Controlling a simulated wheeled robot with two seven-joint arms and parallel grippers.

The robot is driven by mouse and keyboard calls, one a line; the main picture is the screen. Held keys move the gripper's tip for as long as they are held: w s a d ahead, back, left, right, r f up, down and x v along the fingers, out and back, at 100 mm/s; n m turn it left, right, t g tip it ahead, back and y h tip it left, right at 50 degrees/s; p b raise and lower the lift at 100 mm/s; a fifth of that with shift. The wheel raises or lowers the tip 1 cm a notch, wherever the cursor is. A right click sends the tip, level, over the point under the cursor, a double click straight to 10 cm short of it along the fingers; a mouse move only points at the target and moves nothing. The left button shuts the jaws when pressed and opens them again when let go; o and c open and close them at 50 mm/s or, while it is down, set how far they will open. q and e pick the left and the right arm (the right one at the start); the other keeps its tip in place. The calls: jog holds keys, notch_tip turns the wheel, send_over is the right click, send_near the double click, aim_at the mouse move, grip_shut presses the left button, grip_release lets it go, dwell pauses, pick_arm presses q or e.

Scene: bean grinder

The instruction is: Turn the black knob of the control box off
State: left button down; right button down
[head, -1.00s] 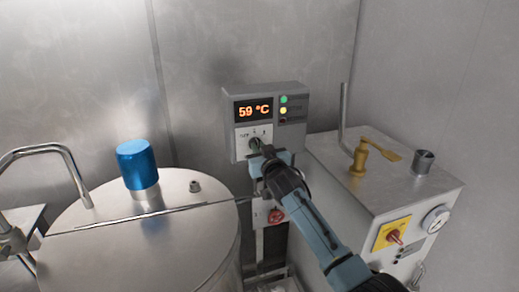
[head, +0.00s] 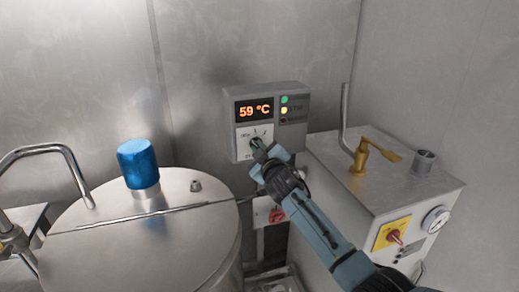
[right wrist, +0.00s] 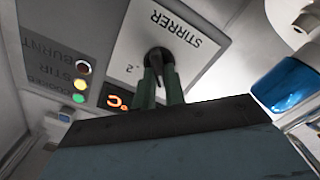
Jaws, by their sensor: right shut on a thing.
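The grey control box (head: 297,127) is fixed at the back wall, with an orange display (head: 254,110) reading 59 °C. Its black knob (right wrist: 155,56) sits on the white plate labelled STIRRER, seen upside down in the right wrist view. My right gripper (head: 259,148) reaches the knob from below right, and its two fingers (right wrist: 160,88) are shut on it. In the head view the gripper hides most of the knob. Green and yellow lamps (head: 284,110) are lit on the box. My left gripper is not in view.
A steel tank (head: 180,250) with a blue cap (head: 138,164) stands at left. A steel cabinet (head: 400,190) with a brass valve, a gauge (head: 436,220) and a red switch on a yellow plate (head: 392,235) stands at right. A red knob (head: 276,216) sits below the box.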

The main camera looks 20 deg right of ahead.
jog(key=shift+n, duration=0.4)
jog(key=c, duration=1.5)
grip_release()
jog(key=shift+o, duration=0.2)
jog(key=s, duration=1.3)
jog(key=shift+s+d, duration=0.2)
